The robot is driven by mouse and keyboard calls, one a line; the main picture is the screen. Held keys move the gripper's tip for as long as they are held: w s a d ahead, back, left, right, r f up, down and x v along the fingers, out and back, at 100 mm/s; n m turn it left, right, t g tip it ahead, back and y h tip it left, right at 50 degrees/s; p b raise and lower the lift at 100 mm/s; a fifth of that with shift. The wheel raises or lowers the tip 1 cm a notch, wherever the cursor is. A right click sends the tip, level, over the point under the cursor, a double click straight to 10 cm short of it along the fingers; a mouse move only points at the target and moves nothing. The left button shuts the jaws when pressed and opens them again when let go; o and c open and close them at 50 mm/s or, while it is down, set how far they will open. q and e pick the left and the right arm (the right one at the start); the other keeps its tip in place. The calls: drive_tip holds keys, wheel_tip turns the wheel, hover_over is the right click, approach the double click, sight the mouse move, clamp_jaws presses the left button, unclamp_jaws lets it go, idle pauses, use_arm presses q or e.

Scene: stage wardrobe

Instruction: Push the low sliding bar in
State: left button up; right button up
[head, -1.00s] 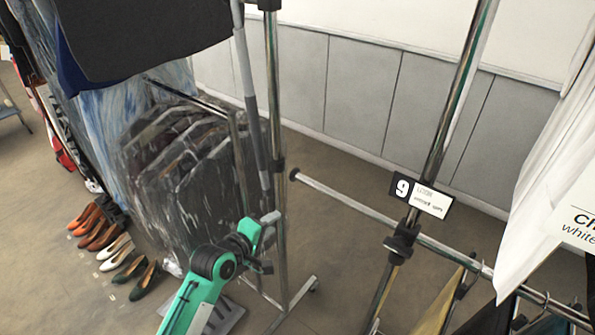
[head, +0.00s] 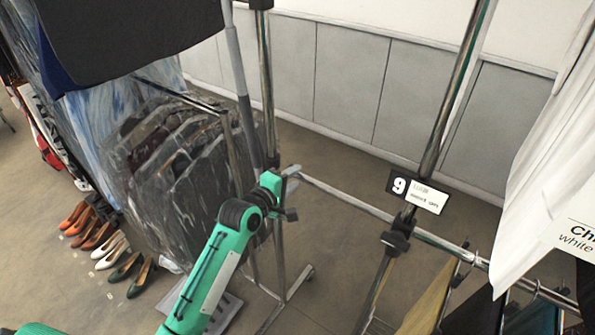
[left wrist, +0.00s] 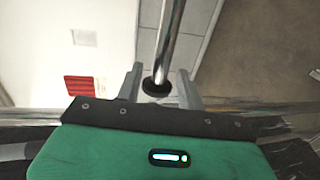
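The low sliding bar (head: 345,198) is a chrome tube running from my left gripper to a black clamp (head: 397,237) on the upright at the right, then onward behind hanging clothes. My left gripper (head: 291,178) is at its free left end. In the left wrist view, the bar (left wrist: 170,40) points away from me, and its black end cap lies between the two grey fingers of the gripper (left wrist: 159,75). The fingers are apart, with gaps on both sides of the cap. Whether the palm touches the cap is unclear. My right gripper is out of view.
A tag marked 9 (head: 418,193) hangs on the upright above the clamp. Shoes (head: 105,245) line the floor. White cloth (head: 550,160) hangs right.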

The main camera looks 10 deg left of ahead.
use_arm(q)
drive_tip(key=shift+x, duration=1.4)
drive_tip(key=shift+f, duration=0.1)
clamp_jaws()
